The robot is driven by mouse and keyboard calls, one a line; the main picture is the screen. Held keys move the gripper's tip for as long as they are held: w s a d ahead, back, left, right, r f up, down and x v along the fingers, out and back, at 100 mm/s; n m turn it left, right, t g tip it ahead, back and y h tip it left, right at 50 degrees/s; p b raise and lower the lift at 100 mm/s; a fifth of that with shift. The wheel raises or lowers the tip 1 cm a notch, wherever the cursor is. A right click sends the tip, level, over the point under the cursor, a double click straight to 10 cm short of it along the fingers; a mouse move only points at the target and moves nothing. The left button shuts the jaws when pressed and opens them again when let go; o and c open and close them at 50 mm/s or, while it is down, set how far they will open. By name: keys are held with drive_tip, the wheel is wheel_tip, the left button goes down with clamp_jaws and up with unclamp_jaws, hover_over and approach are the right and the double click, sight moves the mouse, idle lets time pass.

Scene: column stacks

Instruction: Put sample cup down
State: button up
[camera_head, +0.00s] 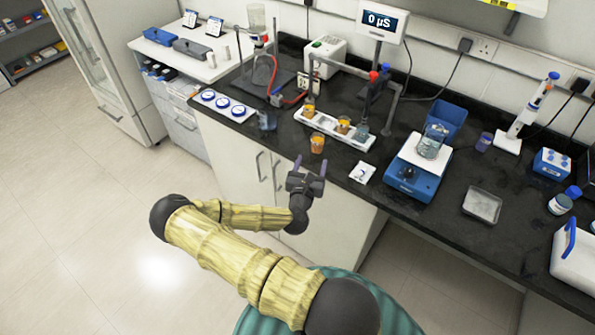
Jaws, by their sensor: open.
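A sample cup (317,143) with orange liquid stands upright on the black counter near its front edge, just in front of a white rack (353,138). Two more cups with orange liquid, a left one (309,109) and a right one (344,124), are in the rack, beside a cup with clear bluish liquid (361,131). My gripper (311,164) is open, its fingers pointing up in the picture toward the counter edge, just below the front cup. Nothing shows between the fingers. Whether the fingertips touch the cup is hard to tell.
A white card (362,173) lies right of the front cup. A blue scale (412,175) bearing a beaker (432,141) stands further right. A grey stand (392,100) rises behind the rack. A beaker (267,120) and a tray of round labelled discs (223,106) are left.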

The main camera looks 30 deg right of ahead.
drive_tip(key=s+a+m+g+y, duration=0.2)
drive_tip(key=a+m+g+y, duration=0.2)
drive_tip(key=a+m, duration=0.45)
drive_tip(key=s+a+m+g+y, duration=0.3)
drive_tip(key=a+m+g+y, duration=0.15)
drive_tip(key=m, duration=0.65)
drive_tip(key=s+a+r+m+y, duration=0.2)
drive_tip(key=s+a+r+m, duration=0.1)
drive_tip(key=r, duration=0.5)
drive_tip(key=s+a+r+m+g+y, duration=0.1)
drive_tip(key=s+a+r+m+y, duration=0.1)
drive_tip(key=s+a+r+m, duration=0.2)
drive_tip(key=s+a+r, duration=0.2)
drive_tip(key=a+r, duration=0.2)
drive_tip(key=r, duration=0.1)
drive_tip(key=shift+s+r, duration=0.2)
drive_tip(key=shift+s, duration=0.1)
drive_tip(key=shift+a, duration=0.1)
